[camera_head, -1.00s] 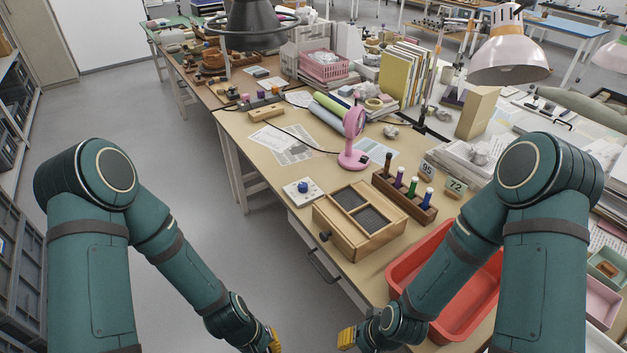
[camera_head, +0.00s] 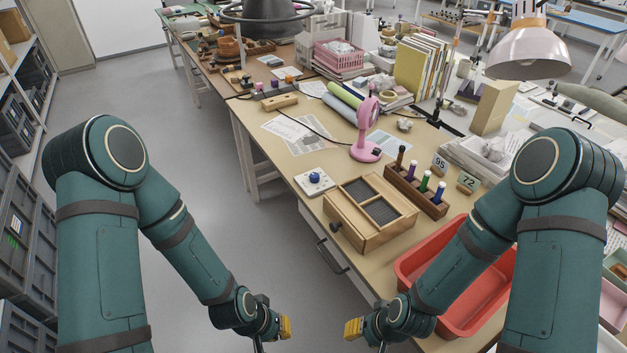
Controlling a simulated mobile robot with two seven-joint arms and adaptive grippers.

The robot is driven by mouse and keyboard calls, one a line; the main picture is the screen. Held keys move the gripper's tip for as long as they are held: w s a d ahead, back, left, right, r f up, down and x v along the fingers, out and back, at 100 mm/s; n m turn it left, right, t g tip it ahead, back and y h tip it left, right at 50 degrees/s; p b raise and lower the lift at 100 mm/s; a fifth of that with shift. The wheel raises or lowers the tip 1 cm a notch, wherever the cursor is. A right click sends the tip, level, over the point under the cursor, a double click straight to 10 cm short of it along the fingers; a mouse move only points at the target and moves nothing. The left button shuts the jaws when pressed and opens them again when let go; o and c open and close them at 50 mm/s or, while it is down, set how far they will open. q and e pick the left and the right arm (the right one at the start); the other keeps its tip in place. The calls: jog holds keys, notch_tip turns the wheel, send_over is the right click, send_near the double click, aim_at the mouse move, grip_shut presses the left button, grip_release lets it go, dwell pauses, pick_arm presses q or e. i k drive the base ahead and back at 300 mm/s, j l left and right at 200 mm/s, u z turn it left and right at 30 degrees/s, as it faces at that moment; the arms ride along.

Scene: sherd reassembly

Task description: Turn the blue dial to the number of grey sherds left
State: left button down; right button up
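The blue dial (camera_head: 314,177) sits on a small white plate (camera_head: 322,185) near the front left edge of the table. No grey sherds can be made out in this view. A wooden box (camera_head: 352,239) with two dark mesh-floored compartments stands right of the dial; both look empty. My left gripper (camera_head: 285,327) hangs low in front of the table, well below the dial, apart from everything. My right gripper (camera_head: 354,328) hangs low, left of the red tray's near end, also apart from things. Fingers of both are too small and turned to tell their opening.
A red tray (camera_head: 403,271) lies partly behind my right arm. The floor left of the table is clear.

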aim_at(315, 176)
jog(key=k, duration=0.3)
jog(key=k+z, duration=0.2)
jog(key=z, duration=0.2)
jog(key=k+l+z, duration=0.1)
jog(key=z, duration=0.3)
jog(key=i+z, duration=0.1)
jog(key=z, duration=0.25)
jog(key=i+z, duration=0.1)
jog(key=z, duration=0.25)
jog(key=i+l+z, duration=0.1)
jog(key=z, duration=0.3)
